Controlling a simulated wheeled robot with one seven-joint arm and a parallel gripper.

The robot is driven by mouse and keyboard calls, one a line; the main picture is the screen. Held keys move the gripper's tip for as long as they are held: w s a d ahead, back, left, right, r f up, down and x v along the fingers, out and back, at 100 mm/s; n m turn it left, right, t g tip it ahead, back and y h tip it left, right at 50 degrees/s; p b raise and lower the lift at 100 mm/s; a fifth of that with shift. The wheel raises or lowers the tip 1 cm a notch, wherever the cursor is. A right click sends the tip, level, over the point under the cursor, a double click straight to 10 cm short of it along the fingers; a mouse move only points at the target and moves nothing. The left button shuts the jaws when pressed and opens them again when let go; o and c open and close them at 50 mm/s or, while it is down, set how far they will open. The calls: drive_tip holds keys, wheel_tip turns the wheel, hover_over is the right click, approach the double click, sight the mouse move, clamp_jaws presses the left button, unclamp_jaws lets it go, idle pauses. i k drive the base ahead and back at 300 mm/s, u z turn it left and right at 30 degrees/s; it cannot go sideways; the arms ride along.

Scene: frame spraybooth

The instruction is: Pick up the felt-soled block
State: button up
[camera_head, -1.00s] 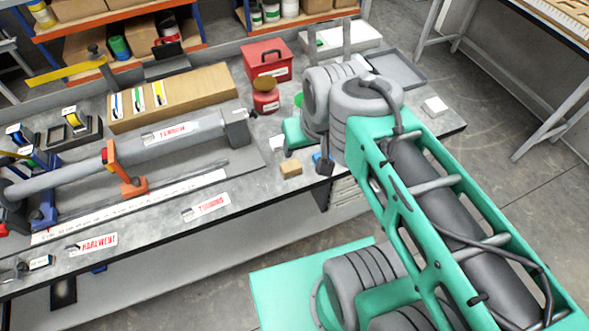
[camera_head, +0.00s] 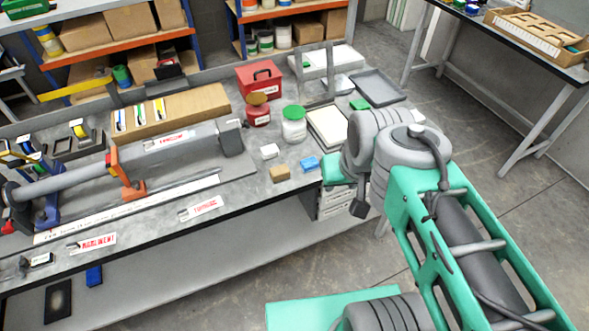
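Small blocks lie near the front edge of the grey workbench (camera_head: 240,195): a tan block (camera_head: 279,174), a white block (camera_head: 269,151) and a blue block (camera_head: 309,164). No felt sole shows on any of them, so I cannot tell which is the felt-soled block. My green and grey arm (camera_head: 400,155) reaches in from the lower right, to the right of these blocks. My gripper's fingers cannot be made out; the arm's end is hidden behind its own joints. A small dark part hangs below the arm's grey joint, apart from the blocks.
A white jar with a green lid (camera_head: 294,125), a red jar (camera_head: 258,112) and a red toolbox (camera_head: 260,80) stand behind the blocks. A grey tray (camera_head: 378,88) lies at the back right.

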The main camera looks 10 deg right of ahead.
sight(280, 174)
drive_tip(key=i, duration=0.55)
drive_tip(key=u, duration=2.65)
